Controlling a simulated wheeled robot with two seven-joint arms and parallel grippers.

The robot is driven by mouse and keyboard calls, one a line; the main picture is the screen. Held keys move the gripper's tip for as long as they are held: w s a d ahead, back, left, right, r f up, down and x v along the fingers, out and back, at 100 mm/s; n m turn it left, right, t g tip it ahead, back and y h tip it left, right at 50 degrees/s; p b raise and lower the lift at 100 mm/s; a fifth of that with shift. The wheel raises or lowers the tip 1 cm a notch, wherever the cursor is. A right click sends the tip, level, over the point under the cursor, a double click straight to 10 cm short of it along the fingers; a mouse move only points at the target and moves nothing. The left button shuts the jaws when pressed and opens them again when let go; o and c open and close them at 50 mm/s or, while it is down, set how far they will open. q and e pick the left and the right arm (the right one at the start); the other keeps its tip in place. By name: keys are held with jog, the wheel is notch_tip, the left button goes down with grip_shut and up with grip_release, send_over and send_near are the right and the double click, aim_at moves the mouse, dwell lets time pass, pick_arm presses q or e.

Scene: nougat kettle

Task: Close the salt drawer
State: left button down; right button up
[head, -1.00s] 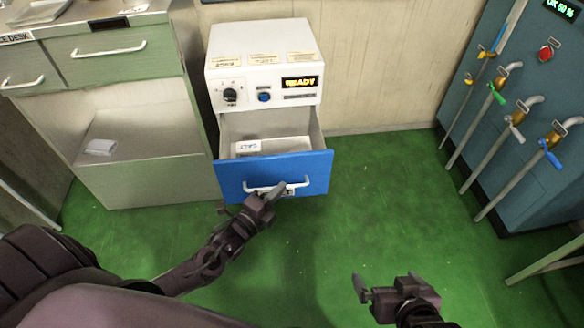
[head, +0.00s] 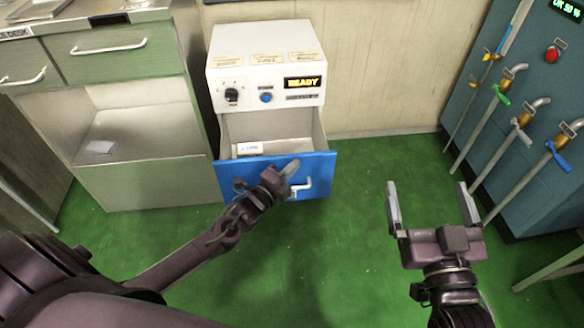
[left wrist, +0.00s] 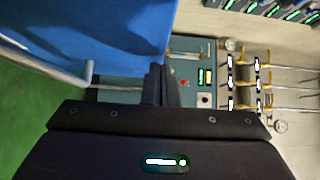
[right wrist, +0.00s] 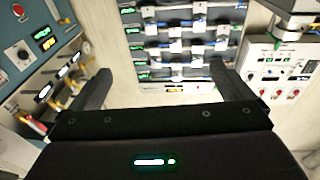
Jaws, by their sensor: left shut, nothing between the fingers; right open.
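The salt drawer (head: 318,170) has a blue front with a white handle (head: 303,187) and stands pulled out of the white machine (head: 262,62). A white label lies inside it. My left gripper (head: 291,168) is shut and empty, its tips at the upper middle of the drawer front. I cannot tell whether they touch it. In the left wrist view the blue front (left wrist: 105,25) fills the upper left, above the shut fingers (left wrist: 160,72), with part of the handle (left wrist: 89,72). My right gripper (head: 429,188) is open and empty over the floor, right of the drawer.
A grey-green desk cabinet (head: 140,125) stands just left of the machine. A teal panel (head: 535,90) with pipes and coloured valve levers stands at the right. The green floor (head: 345,215) is clear between them. The machine's display reads READY.

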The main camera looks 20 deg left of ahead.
pick_arm(q)
jog(key=shift+w+a, duration=0.15)
jog(key=shift+w, duration=0.1)
pick_arm(e)
jog(key=shift+r+t, duration=0.3)
jog(key=shift+r, duration=0.35)
jog(key=shift+d+r, duration=0.1)
